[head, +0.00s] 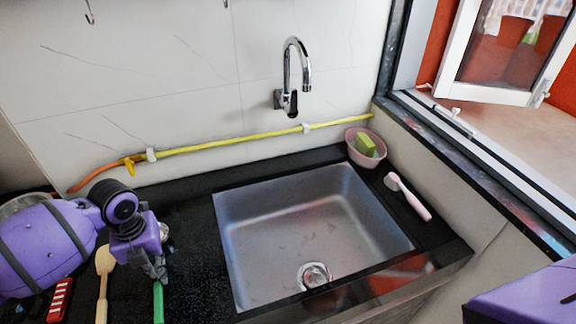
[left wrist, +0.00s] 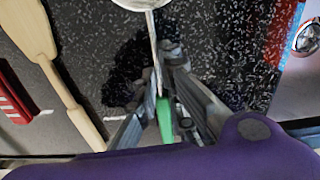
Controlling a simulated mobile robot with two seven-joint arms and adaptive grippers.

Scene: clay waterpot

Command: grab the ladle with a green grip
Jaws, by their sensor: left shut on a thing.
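The ladle with a green grip (head: 158,303) lies on the black counter left of the sink, its grip toward the near edge. My left gripper (head: 156,270) is over it and shut on its handle. In the left wrist view, the green grip (left wrist: 165,120) lies between the fingers, and the thin metal shaft runs up to the bowl, cut off at the top edge. In the head view my gripper hides most of the shaft. My right gripper is out of view.
A wooden spatula (head: 104,270) and a red-handled tool (head: 60,298) lie just left of the ladle. The steel sink (head: 290,230) is to the right, with a pink bowl (head: 362,158) and a pink brush (head: 410,197) beyond it. A yellow hose (head: 230,146) runs along the wall.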

